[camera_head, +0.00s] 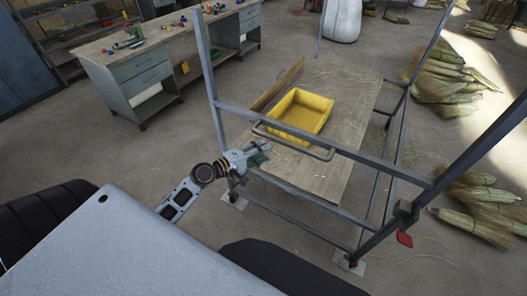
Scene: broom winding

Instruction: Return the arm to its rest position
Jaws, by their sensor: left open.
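My left arm comes in from the lower left. My left gripper (258,156) is open, with nothing seen between its fingers. It is close to the near left post of a grey metal frame (345,150) with a wooden shelf. I cannot tell whether it touches the frame. My right gripper is not in view.
A yellow bin (298,113) stands on the wooden shelf (320,170). A workbench (150,60) with small coloured items stands at the back left. Broom bundles (445,75) lie on the floor at right. The floor between the bench and the frame is clear.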

